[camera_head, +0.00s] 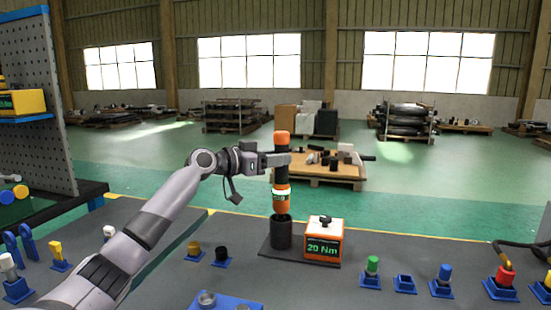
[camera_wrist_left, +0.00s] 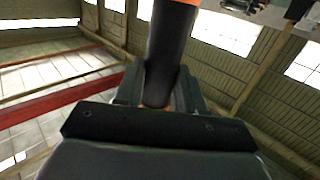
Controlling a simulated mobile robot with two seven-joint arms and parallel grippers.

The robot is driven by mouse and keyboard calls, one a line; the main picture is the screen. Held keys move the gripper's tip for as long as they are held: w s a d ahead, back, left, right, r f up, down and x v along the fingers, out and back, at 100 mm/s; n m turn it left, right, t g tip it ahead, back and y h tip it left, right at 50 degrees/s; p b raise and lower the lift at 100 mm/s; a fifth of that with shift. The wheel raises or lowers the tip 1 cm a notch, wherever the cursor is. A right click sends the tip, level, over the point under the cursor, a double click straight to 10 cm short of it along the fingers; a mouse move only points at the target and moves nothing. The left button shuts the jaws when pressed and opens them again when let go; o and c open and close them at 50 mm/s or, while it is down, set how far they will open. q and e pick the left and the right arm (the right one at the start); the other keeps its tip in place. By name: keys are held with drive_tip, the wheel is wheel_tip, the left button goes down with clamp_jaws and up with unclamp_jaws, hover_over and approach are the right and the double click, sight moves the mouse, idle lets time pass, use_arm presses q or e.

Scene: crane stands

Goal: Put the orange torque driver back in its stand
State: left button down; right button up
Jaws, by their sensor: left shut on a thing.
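The orange torque driver (camera_head: 282,196), orange and black with a pale glowing ring, is upright in the head view. My left gripper (camera_head: 280,160) is shut on its black upper part, which also shows between the fingers in the left wrist view (camera_wrist_left: 170,45). The stand is a dark base plate with a black cup (camera_head: 281,234) and an orange box marked 20 Nm (camera_head: 323,244). The driver's lower end is in line with the cup's mouth; I cannot tell whether it is inside or just above. My right gripper is not in view.
On the grey bench (camera_head: 340,285), a yellow piece (camera_head: 193,248) and a black piece (camera_head: 221,254) stand left of the stand. Green (camera_head: 372,265), blue (camera_head: 445,273) and red (camera_head: 505,276) pieces stand in blue holders to the right. A pegboard (camera_head: 45,110) rises at the left.

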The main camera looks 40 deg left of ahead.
sight(276, 179)
use_arm(q)
drive_tip(key=shift+f+b, duration=2.45)
drive_tip(key=shift+f, duration=0.15)
drive_tip(key=c, duration=0.7)
unclamp_jaws()
drive_tip(key=shift+r, duration=0.15)
drive_tip(key=shift+o, duration=0.5)
drive_tip(key=shift+f, duration=0.4)
drive_tip(key=b+v, duration=0.4)
drive_tip(key=shift+s, duration=0.35)
drive_tip(key=shift+s+r, duration=0.2)
